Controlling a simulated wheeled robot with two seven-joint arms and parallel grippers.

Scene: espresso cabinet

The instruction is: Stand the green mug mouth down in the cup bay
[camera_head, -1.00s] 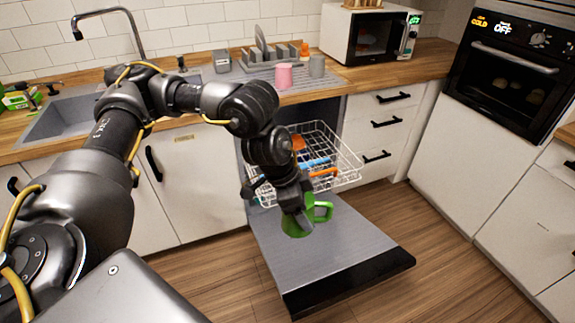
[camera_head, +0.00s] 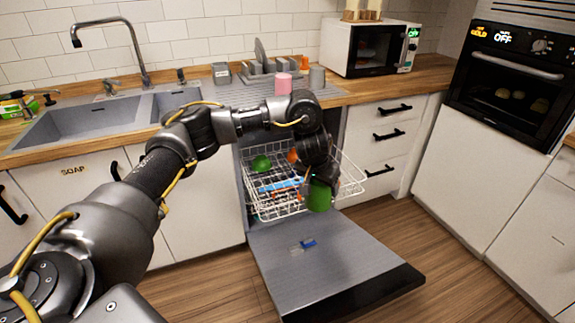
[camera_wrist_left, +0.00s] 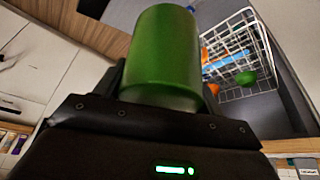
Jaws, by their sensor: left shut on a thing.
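The green mug (camera_head: 320,198) is in my left gripper (camera_head: 319,182), held above the inner end of the open dishwasher door, at the front right of the wire rack (camera_head: 262,209). The gripper hides the mug's upper part, and its handle and mouth do not show, so I cannot tell which way the mouth faces. The mug (camera_wrist_left: 165,55) fills the middle of the left wrist view, in front of the jaws. The rack (camera_wrist_left: 235,40) is to its right there. I cannot tell which part of the rack is the cup bay. My right gripper is out of view.
A green item (camera_head: 261,164), an orange item (camera_head: 293,156) and a blue item (camera_head: 281,186) are in the rack. The lowered door (camera_head: 320,268) is mostly clear, with a small blue piece (camera_head: 308,243) on it. A pink cup (camera_head: 283,84) stands on the counter above.

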